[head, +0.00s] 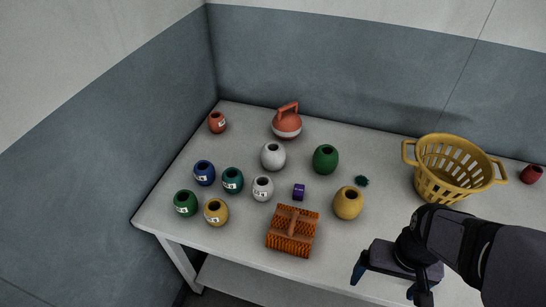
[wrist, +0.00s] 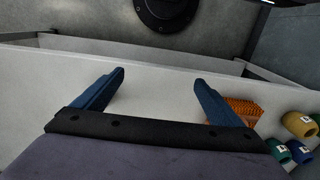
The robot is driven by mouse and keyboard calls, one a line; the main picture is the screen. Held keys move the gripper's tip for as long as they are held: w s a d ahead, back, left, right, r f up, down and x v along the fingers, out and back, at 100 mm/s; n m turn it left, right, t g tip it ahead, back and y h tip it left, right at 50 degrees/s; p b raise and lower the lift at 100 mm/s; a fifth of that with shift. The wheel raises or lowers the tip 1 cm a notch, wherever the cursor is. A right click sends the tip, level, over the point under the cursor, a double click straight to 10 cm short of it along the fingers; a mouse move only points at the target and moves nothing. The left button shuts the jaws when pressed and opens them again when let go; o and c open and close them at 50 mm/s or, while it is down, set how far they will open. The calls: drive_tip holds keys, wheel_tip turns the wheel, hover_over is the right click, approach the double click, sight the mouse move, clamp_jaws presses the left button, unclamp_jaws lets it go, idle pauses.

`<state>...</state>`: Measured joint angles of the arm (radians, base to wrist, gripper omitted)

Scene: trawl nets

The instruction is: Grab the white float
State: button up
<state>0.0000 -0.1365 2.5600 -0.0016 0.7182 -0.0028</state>
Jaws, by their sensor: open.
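A plain white float (head: 273,156), round with a dark hole on top, stands upright in the middle of the table. A second, smaller white float (head: 262,188) with a label stands just in front of it. Neither can be made out in the wrist view. My gripper (head: 386,283) is near the table's front edge, to the right of and well apart from both floats. In the wrist view my gripper (wrist: 159,78) has its two blue fingers spread, with nothing between them.
An orange brush (head: 292,232) and a yellow float (head: 348,203) lie between my gripper and the white floats. A green float (head: 325,159), a small purple block (head: 299,192) and a red-and-white jug (head: 287,122) stand nearby. A yellow basket (head: 452,170) is at right.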

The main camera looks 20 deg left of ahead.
drive_tip(key=shift+r, duration=0.15)
wheel_tip(320, 180, up, 5)
drive_tip(key=w+a+f+n+t+b, duration=0.2)
drive_tip(key=w+a+t+b, duration=0.15)
drive_tip(key=w, duration=0.85)
drive_tip(key=n+t+y+b, duration=0.5)
drive_tip(key=t+y+b, duration=0.1)
drive_tip(key=t+y, duration=0.1)
hover_over(276, 159)
drive_tip(key=s+d, duration=0.2)
drive_tip(key=s, duration=0.2)
drive_tip(key=f, duration=0.8)
drive_tip(key=shift+w+d+f, duration=0.15)
drive_tip(key=shift+d+f, duration=0.05)
drive_tip(key=shift+f, duration=0.35)
drive_tip(key=shift+p+x, duration=0.3)
drive_tip(key=shift+x, duration=0.75)
